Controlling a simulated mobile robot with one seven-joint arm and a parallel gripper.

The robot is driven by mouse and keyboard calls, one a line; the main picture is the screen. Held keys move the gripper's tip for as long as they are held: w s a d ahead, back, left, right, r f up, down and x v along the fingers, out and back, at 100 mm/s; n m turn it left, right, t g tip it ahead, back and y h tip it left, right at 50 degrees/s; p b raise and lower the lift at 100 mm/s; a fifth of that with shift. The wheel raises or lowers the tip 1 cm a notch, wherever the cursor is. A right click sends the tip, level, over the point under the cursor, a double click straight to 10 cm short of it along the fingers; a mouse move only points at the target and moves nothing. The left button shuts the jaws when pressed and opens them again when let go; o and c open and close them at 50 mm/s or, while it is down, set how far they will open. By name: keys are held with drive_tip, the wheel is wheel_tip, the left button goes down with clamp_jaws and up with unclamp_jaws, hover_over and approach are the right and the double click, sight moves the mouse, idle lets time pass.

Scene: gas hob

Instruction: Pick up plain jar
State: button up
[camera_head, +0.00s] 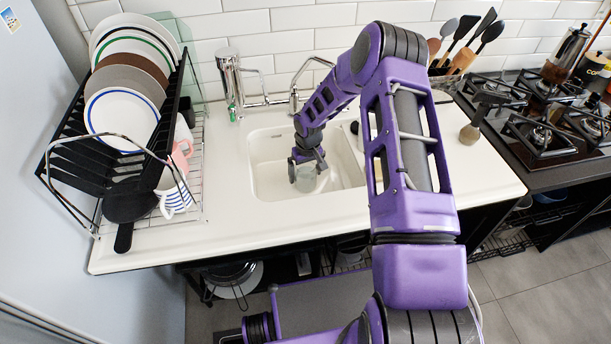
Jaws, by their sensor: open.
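A plain pale grey-green jar (307,184) stands in the white sink basin (268,180), near its middle. My gripper (307,166) reaches down into the basin from above, right over the jar. Its dark fingers are open, with one at the left and one at the right of the jar's upper part. I cannot tell whether they touch it. The gripper hides the jar's top.
A dish rack (78,165) with plates and mugs stands left of the sink. The tap (295,98) is behind the basin. A gas hob (540,125) with a moka pot (567,55) is at the right.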

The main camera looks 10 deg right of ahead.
drive_tip(key=c, duration=1.4)
drive_tip(key=shift+r, duration=0.1)
clamp_jaws()
